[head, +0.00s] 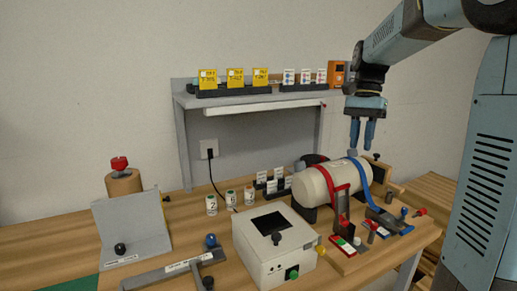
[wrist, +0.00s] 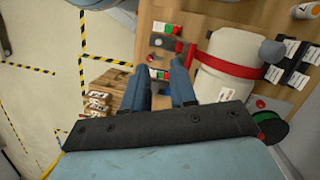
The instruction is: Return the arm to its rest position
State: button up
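My gripper (head: 362,146) hangs with its two blue fingers pointing down, above the right end of a cream cylinder (head: 322,186) on the bench. The fingers are apart and nothing shows between them. In the wrist view my gripper (wrist: 160,66) is also empty, to the left of the cylinder (wrist: 225,52). The cylinder lies on its side with a red strap (head: 330,186) and a blue strap (head: 364,180) around it. My arm reaches in from the upper right.
A grey shelf (head: 250,101) with yellow cards (head: 208,78) stands behind the bench. A white box (head: 272,247) with a dark screen, small numbered cans (head: 230,199) and a grey angled panel (head: 132,232) stand farther left. The wrist view shows floor with striped tape (wrist: 75,120).

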jog(key=s+a+f+n+t, duration=0.1)
jog(key=s+n+t, duration=0.1)
jog(key=s, duration=0.5)
jog(key=s+a+f+n+t, duration=0.1)
jog(key=s+f+n+t, duration=0.1)
jog(key=s, duration=0.5)
jog(key=s+a+f+n+t+h, duration=0.1)
jog(key=s+f+n+t, duration=0.1)
jog(key=s+n+t, duration=0.2)
jog(key=s, duration=0.3)
jog(key=shift+n, duration=0.3)
jog(key=shift+s, duration=0.1)
dwell(1.6)
